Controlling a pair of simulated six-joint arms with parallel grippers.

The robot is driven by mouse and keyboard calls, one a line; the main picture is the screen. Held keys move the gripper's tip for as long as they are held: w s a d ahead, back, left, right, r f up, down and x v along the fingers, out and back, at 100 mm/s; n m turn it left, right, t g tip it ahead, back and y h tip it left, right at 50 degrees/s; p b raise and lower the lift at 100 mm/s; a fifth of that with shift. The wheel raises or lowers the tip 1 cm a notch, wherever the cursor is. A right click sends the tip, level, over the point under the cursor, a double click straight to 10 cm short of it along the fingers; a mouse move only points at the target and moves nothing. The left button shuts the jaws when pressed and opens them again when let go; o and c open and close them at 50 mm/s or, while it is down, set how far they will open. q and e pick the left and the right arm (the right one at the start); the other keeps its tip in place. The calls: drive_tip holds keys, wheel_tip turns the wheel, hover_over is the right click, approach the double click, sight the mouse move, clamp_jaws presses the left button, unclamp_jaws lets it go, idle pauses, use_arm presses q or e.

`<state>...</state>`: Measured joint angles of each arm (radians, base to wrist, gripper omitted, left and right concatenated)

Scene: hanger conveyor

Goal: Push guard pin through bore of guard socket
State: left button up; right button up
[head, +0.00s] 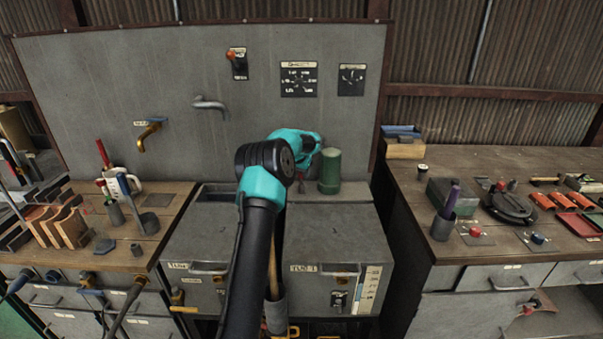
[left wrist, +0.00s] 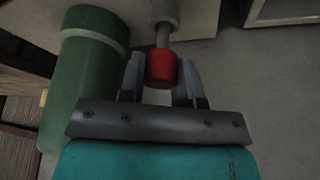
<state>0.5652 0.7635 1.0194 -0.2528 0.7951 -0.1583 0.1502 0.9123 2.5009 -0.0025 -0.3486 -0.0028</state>
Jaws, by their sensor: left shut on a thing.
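My left gripper (left wrist: 161,68) is shut on the red head of the guard pin (left wrist: 162,72) in the left wrist view. The pin's thin grey shaft points away from the gripper to a round grey piece at the top, which looks like the guard socket (left wrist: 166,14). A length of shaft shows between the red head and this piece. How deep the shaft sits in the bore is hidden. In the head view, my turquoise wrist covers most of the left gripper, the pin and the socket. My right gripper is in neither view.
A green cylinder (head: 330,171) stands close to the right of my wrist; it also shows in the left wrist view (left wrist: 80,90). A grey panel (head: 180,85) rises behind. Cluttered benches flank the grey cabinet (head: 345,232); the cabinet's front top is mostly clear.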

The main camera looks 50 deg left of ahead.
use_arm(q)
drive_tip(key=shift+f, duration=1.05)
idle(0.7)
drive_tip(key=o, duration=0.6)
drive_tip(key=shift+o, duration=0.4)
drive_tip(key=o, duration=0.5)
drive_tip(key=shift+o, duration=0.2)
drive_tip(key=shift+r, duration=0.1)
drive_tip(key=v, duration=1.7)
drive_tip(key=shift+r, duration=0.2)
